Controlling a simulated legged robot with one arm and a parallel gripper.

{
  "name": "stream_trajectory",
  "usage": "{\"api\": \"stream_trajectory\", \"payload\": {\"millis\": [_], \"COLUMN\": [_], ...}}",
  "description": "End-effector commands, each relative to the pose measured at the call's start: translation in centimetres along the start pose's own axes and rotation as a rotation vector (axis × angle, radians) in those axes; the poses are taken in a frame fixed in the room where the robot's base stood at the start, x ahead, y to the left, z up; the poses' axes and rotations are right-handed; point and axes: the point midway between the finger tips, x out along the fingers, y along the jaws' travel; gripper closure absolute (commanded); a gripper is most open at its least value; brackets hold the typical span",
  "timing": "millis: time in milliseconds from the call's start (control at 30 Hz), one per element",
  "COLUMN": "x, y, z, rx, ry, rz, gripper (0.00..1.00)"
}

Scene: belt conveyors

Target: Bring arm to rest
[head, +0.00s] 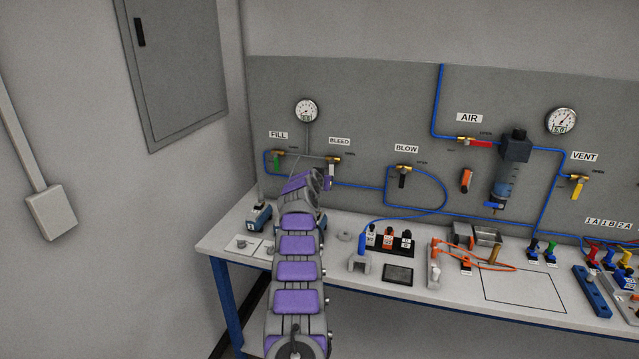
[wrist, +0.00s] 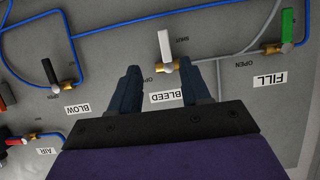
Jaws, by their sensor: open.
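My arm reaches over the left part of the bench toward the panel, its purple end link (head: 300,184) just below the BLEED label (head: 340,141). In the wrist view, which is upside down, my gripper (wrist: 160,74) is open and its two dark fingers are apart. The white-handled BLEED valve (wrist: 166,48) shows just beyond the gap between the fingertips. Nothing is held between the fingers. I cannot tell from the wrist view how far the fingertips are from the panel. The fingers are not clear in the head view.
The panel (head: 400,100) carries the green FILL valve (head: 276,161), the black BLOW valve (head: 403,177) and blue hoses. The bench (head: 340,285) below holds small blocks, a dark pad (head: 398,274) and several coloured connectors. A wall cabinet (head: 175,70) stands left. Open space lies in front of the bench.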

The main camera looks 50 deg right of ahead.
Motion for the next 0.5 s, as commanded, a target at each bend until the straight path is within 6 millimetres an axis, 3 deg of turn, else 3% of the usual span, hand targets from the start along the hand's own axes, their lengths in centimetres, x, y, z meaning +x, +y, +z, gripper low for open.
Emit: {"api": "stream_trajectory", "payload": {"millis": [500], "x": [-0.50], "y": [-0.38], "z": [-0.21], "rx": [-0.001], "ry": [0.004], "rz": [-0.002], "gripper": [0.53]}}
